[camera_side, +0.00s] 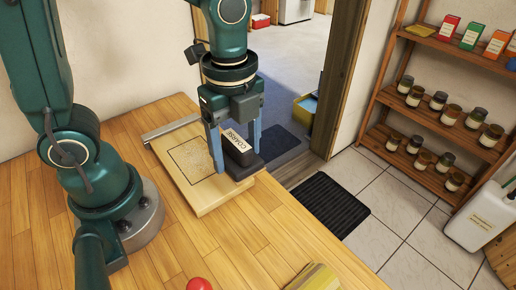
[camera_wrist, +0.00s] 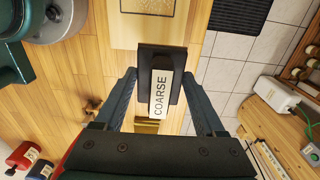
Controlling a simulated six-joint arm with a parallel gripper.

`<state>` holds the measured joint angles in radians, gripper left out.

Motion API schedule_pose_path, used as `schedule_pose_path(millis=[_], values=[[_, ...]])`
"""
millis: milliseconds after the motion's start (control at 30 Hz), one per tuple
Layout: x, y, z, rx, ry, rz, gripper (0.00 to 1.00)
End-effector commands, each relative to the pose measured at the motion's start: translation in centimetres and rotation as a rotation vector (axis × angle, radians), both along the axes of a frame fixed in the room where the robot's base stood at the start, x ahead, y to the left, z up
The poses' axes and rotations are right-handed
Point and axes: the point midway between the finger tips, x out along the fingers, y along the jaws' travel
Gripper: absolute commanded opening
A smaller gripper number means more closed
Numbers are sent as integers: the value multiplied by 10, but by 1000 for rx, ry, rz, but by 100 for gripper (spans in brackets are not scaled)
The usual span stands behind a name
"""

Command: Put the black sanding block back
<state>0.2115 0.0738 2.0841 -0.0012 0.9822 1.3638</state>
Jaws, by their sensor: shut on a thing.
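The black sanding block (camera_side: 240,158) has a white label reading COARSE and is held between the fingers of my gripper (camera_side: 236,158). In the wrist view the block (camera_wrist: 146,60) sits between the two fingers of my gripper (camera_wrist: 158,78), label facing the camera. A pale wooden board (camera_side: 208,197) lies on the table, with a thin dark square outline (camera_side: 192,160) on it. In the side view the block is over the right part of the board, to the right of the outline. Whether its underside touches the board is hard to tell.
A metal strip (camera_side: 170,129) runs along the board's far edge. A red round object (camera_side: 199,284) and a yellowish object (camera_side: 315,278) are at the table's front edge. Bare table (camera_side: 150,255) lies in front of the board. Shelves with jars (camera_side: 440,120) stand beyond the table.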

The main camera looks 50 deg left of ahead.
Motion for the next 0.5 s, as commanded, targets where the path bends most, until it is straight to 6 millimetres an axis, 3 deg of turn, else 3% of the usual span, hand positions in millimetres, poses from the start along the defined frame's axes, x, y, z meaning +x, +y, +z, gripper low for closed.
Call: schedule_pose_path(millis=[300, 500], values=[[-15, -62, -39, 2, 5, -7, 11], [-19, -85, -53, 1, 1, 1, 11]])
